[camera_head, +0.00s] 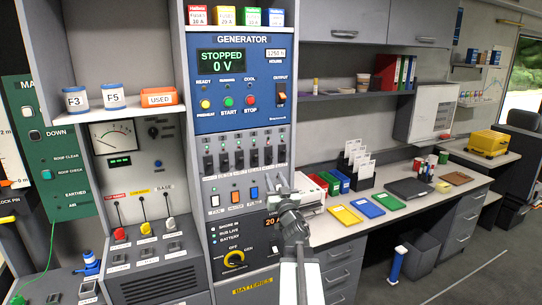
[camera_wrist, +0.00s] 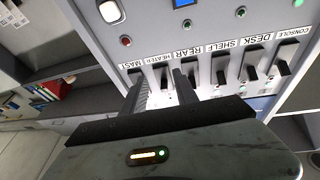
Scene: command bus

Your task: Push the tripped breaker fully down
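In the wrist view the row appears upside down, labelled MAST, HEATER, REAR, SHELF, DESK and CONSOLE. My gripper (camera_head: 288,192) is at the right end of the row, a little below it. In the wrist view, my gripper (camera_wrist: 162,88) is open, its two dark fingers apart with the HEATER lever (camera_wrist: 165,77) showing between them. Contact cannot be told. Which lever is tripped is not clear.
Coloured rocker switches, including an orange switch (camera_head: 235,196), sit below the breakers. A red lamp (camera_wrist: 125,41) shows near the MAST and HEATER labels. To the right is a desk (camera_head: 325,232) with coloured folders and a black tray of cards.

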